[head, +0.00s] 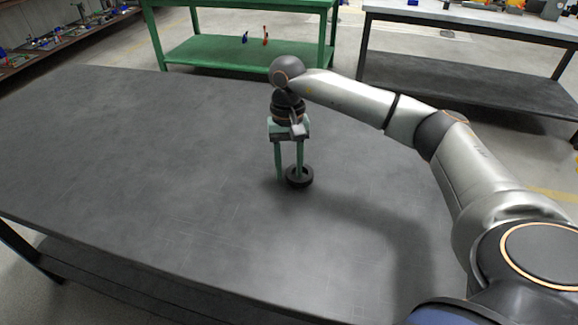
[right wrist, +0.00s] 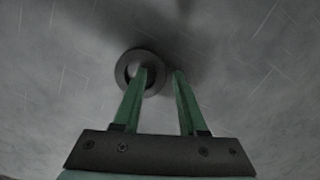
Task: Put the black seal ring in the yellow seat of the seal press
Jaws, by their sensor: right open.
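The black seal ring (head: 301,184) lies flat on the dark grey table top. My right gripper (head: 289,175) points straight down at it with its two green fingers apart. In the right wrist view, one fingertip overlaps the hole of the ring (right wrist: 122,69), and the other is just outside its rim. The ring's wall is between the fingers of the gripper (right wrist: 161,73), which are not closed on it. How far the inner finger reaches down is hard to tell. The seal press and its yellow seat are not in view. My left gripper is not in view.
The table (head: 130,170) is otherwise bare, with wide free room to the left and in front. A green bench (head: 240,52) and a grey-topped bench (head: 470,20) stand behind it. My right arm covers the table's right side.

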